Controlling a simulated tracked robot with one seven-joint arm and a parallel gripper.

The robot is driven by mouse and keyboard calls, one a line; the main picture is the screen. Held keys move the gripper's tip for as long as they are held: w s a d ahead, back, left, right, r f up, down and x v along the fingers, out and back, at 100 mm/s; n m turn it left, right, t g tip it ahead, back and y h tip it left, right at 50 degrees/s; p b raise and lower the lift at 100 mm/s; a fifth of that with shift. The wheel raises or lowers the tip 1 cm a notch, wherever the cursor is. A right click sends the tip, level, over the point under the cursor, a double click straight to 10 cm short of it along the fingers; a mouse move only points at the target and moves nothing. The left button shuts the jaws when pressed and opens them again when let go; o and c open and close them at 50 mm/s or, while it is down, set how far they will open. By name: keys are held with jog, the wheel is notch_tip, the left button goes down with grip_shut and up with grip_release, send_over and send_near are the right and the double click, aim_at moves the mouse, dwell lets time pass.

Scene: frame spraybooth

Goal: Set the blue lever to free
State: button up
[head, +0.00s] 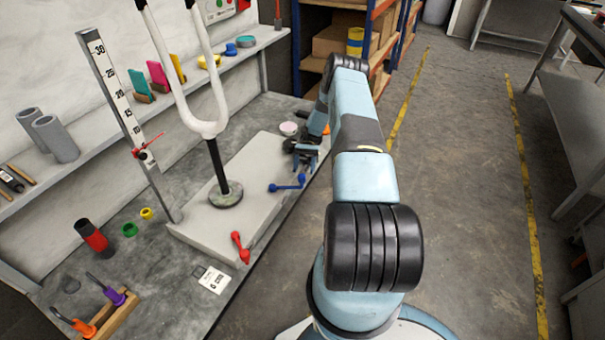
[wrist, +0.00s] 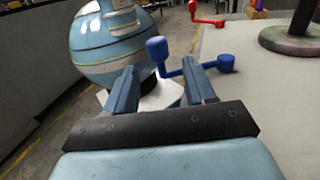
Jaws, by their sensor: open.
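The blue lever (head: 287,185) is at the right edge of the pale base block (head: 258,152), with a ball knob at one end. In the wrist view the blue lever (wrist: 190,64) stands just beyond my fingertips, with its upright knob between them and its other end to the right. My gripper (head: 305,158) is open and empty, near the block's far right edge. The open fingers also show in the wrist view (wrist: 164,85). Any marking for the lever's positions cannot be made out.
A red lever (head: 240,248) sits at the block's near edge. A black post on a round foot (head: 226,194) carries a white fork frame (head: 207,127). A ruler stand (head: 130,120) is at left. A printed card (head: 213,279) lies in front. The floor to the right is open.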

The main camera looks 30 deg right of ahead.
jog(key=shift+w+d, duration=0.2)
jog(key=shift+w, duration=0.1)
jog(key=shift+c, duration=0.2)
